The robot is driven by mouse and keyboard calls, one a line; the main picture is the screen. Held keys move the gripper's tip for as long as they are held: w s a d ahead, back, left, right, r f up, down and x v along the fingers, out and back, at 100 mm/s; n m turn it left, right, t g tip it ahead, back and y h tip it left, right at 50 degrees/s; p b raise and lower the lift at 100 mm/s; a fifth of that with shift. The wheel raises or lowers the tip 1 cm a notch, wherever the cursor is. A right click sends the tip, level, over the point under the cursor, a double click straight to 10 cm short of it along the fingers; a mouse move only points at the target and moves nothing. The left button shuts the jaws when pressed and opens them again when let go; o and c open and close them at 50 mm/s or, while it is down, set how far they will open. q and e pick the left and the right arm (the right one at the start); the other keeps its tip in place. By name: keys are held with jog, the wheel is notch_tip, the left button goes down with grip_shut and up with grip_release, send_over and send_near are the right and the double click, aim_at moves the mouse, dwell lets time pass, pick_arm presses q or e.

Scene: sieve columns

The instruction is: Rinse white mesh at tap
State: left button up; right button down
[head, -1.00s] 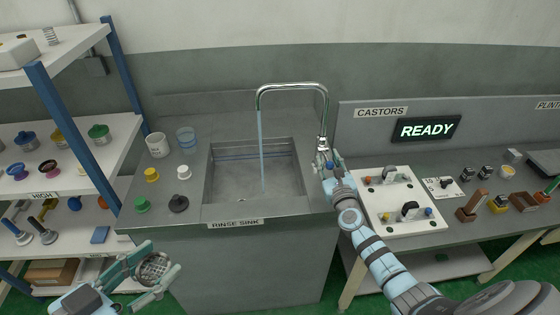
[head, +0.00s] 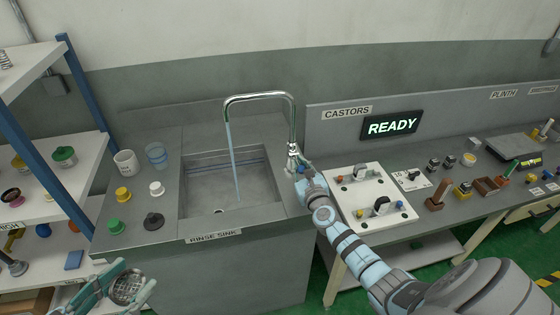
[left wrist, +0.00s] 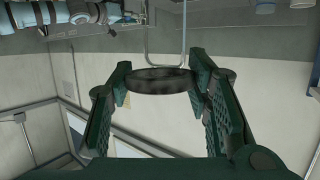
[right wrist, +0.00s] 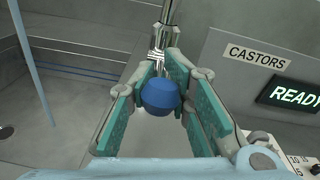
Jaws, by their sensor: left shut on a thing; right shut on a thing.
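My left gripper (head: 126,288) is shut on a round mesh sieve (head: 128,286) with pale grey mesh, low in front of the sink cabinet and outside the basin. In the left wrist view the sieve (left wrist: 160,80) is a dark ring seen edge-on between both fingers. My right gripper (right wrist: 160,98) is shut on the blue tap knob (right wrist: 160,90) at the foot of the tap. The chrome tap (head: 262,96) arches over the rinse sink (head: 187,190). A water stream (head: 233,160) runs from the spout into the basin.
A white mug (head: 126,163), a clear cup (head: 156,155) and small yellow, white, green and black knobs stand left of the basin. Shelves with a blue post (head: 88,98) are at far left. A white fixture board (head: 370,205) lies right of the sink, near my right arm.

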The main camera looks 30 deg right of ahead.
jog(key=c, duration=1.6)
grip_release()
jog(key=shift+s, duration=0.1)
jog(key=shift+c, duration=0.2)
jog(key=shift+s+r, duration=0.1)
jog(key=shift+r, duration=0.1)
jog(key=v, duration=1.2)
jog(key=shift+r, duration=0.15)
